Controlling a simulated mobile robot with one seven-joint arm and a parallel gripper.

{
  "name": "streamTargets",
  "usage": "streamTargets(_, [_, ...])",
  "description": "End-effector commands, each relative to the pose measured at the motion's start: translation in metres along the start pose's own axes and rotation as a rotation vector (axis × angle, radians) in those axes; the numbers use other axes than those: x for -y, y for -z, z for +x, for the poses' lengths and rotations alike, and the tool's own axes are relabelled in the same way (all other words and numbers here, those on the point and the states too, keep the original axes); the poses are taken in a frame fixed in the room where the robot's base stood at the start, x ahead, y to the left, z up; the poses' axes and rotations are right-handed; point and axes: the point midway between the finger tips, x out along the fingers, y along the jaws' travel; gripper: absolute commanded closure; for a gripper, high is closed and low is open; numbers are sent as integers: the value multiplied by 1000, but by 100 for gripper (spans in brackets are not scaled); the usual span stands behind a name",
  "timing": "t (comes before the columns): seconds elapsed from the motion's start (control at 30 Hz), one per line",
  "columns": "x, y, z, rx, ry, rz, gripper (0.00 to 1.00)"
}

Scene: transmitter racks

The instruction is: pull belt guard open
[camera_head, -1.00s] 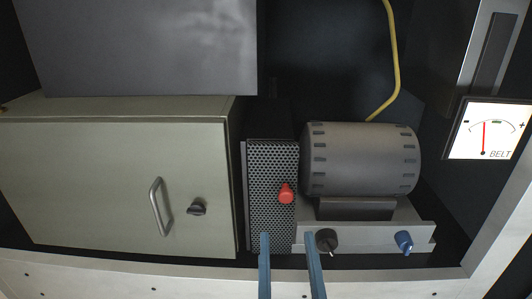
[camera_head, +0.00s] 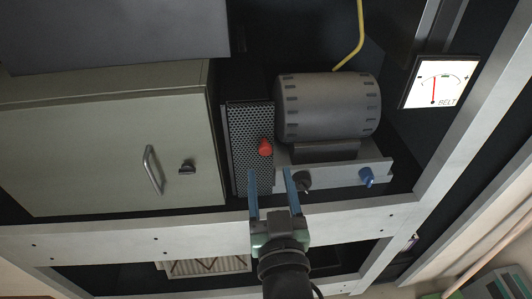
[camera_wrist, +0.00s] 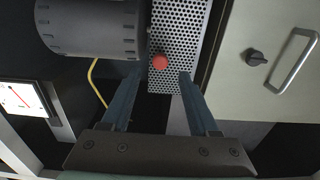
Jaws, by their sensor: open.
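The belt guard (camera_head: 250,165) is a dark perforated metal panel between the beige cabinet and the grey motor; it also shows in the wrist view (camera_wrist: 176,30). A red knob (camera_head: 265,147) sticks out from the guard near its motor-side edge, and it shows in the wrist view (camera_wrist: 160,62) too. My gripper (camera_head: 270,175) is open and empty. Its two blue fingers point toward the guard, with the red knob beyond the tips and between their lines in the wrist view (camera_wrist: 159,76). The knob is apart from the fingers. The guard appears closed.
The beige cabinet (camera_head: 90,150) with a bar handle (camera_head: 153,170) stands left of the guard. The motor (camera_head: 328,108) is right, above a base with a black knob (camera_head: 304,181) and a blue knob (camera_head: 367,177). A BELT gauge (camera_head: 440,82) and light frame rail (camera_head: 120,228) are nearby.

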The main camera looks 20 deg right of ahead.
Motion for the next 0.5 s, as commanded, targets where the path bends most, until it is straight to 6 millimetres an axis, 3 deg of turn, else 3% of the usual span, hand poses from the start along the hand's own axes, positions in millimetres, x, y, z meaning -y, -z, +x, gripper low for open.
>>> streamTargets(0.2, [0,2,36,-2,1,1,39])
streamTargets(0.5, [0,1,61,-1,1,1,39])
